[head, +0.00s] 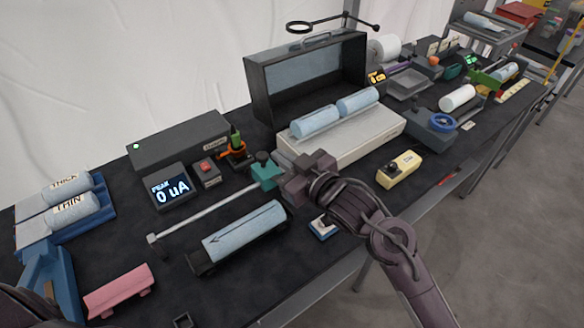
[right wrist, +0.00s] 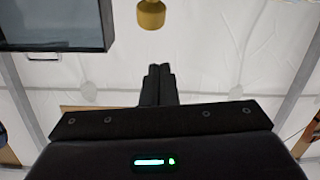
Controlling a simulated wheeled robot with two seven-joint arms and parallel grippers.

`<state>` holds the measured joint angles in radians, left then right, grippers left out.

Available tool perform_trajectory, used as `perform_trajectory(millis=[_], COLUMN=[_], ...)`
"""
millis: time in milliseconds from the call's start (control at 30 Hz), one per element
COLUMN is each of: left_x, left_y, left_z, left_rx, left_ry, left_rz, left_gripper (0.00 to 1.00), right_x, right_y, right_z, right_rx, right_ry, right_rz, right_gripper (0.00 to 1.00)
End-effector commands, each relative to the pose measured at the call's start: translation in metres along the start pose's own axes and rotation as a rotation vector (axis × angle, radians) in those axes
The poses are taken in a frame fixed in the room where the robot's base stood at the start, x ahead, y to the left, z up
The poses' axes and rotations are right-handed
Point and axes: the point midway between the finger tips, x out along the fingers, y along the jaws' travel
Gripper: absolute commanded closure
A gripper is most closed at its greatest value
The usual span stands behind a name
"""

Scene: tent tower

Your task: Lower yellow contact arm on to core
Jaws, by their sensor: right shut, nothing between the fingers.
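A pale blue cylindrical core (head: 245,232) lies in a black cradle at the front of the table. Behind it a thin pale rod (head: 205,212) runs from a small end piece up to a teal block (head: 266,170). I cannot make out a yellow contact arm at the core. My right gripper (head: 292,184) is beside the teal block, past the core's right end; I cannot tell whether it touches. Its fingers also show in the right wrist view (right wrist: 158,85), closed together and empty. My left gripper is out of view.
A meter (head: 170,187) reads 0 uA behind the rod. A pale yellow block (head: 400,169) stands right of my right arm. A pink block (head: 120,290) lies front left. A white bed (head: 345,145) with blue rolls stands behind my gripper.

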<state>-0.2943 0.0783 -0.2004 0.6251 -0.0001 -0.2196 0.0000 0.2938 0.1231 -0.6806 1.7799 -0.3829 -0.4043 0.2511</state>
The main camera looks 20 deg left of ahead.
Motion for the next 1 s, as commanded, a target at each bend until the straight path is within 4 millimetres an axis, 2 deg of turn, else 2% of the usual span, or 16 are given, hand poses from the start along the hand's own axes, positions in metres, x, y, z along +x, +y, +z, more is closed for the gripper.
perform_trajectory(millis=[100, 300, 733, 1000], left_x=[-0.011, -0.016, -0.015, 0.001], left_y=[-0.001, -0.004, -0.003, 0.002], left_z=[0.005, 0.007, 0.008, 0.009], left_rx=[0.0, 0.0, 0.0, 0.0], left_ry=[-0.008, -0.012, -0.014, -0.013], left_rz=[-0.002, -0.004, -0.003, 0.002], left_gripper=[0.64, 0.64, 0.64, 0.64], right_x=[-0.008, -0.013, -0.015, -0.018], right_y=[0.0, 0.0, 0.0, -0.001], right_z=[0.018, 0.035, 0.04, 0.046], right_rx=[0.002, 0.0, -0.001, -0.004], right_ry=[-0.006, -0.002, 0.002, 0.051], right_rz=[0.0, 0.001, 0.001, 0.01], right_gripper=[1.0, 1.0, 1.0, 1.0])
